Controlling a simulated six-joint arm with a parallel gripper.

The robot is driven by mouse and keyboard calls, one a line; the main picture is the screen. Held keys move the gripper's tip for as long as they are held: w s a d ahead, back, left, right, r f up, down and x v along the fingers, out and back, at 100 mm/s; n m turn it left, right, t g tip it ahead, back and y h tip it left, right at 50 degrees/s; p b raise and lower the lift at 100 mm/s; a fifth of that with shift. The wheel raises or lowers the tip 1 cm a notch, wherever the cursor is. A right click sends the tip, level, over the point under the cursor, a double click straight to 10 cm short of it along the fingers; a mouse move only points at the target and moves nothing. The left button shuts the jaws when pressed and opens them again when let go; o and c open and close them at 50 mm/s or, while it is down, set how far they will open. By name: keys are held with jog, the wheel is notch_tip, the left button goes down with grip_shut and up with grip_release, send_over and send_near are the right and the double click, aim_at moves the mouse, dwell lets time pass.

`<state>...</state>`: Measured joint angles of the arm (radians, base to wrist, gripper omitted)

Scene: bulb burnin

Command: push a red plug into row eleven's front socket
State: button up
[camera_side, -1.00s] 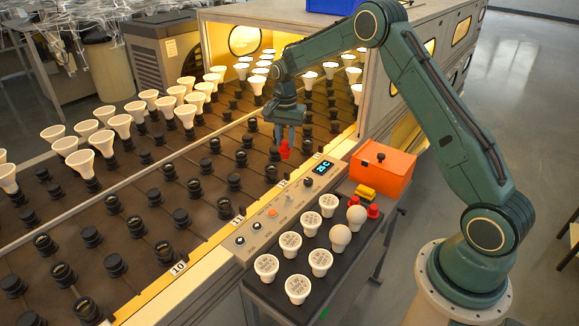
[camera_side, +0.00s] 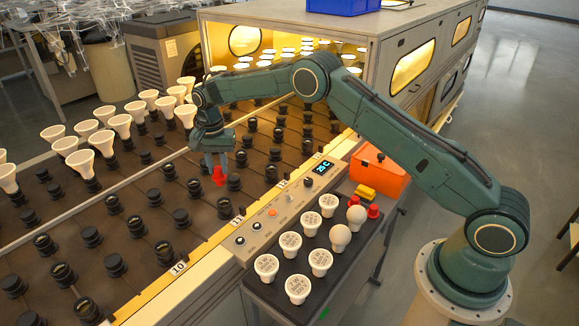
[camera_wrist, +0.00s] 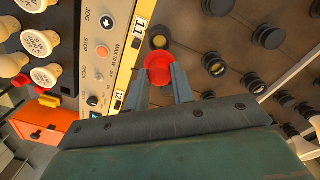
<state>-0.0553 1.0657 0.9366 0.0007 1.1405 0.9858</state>
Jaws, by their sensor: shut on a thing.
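My gripper (camera_side: 216,160) is shut on a red plug (camera_side: 219,177), which hangs below the fingers above the dark socket board. In the wrist view, the plug (camera_wrist: 158,68) sits between the two fingertips (camera_wrist: 160,78). Row eleven's front socket (camera_side: 227,208) is a round black socket beside the "11" label (camera_side: 238,221) on the board's near edge. In the wrist view that socket (camera_wrist: 158,41) shows just beyond the plug, near the "11" label (camera_wrist: 140,27). The plug appears apart from it and above the board.
Other black sockets (camera_side: 180,217) stand in rows around, and white bulbs (camera_side: 103,143) fill far rows. A control panel (camera_side: 290,205) borders the near edge. A tray of bulbs, more red plugs (camera_side: 373,211) and an orange box (camera_side: 379,170) lie to the right.

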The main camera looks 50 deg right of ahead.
aim_at(220, 178)
jog(key=shift+f, duration=0.1)
jog(key=shift+f, duration=2.3)
jog(key=shift+f, duration=2)
jog(key=o, duration=1)
jog(key=shift+o, duration=0.2)
jog(key=shift+r, duration=0.1)
notch_tip(220, 178, up, 13)
jog(key=shift+f, duration=0.1)
jog(key=shift+r, duration=0.4)
jog(key=shift+r, duration=0.1)
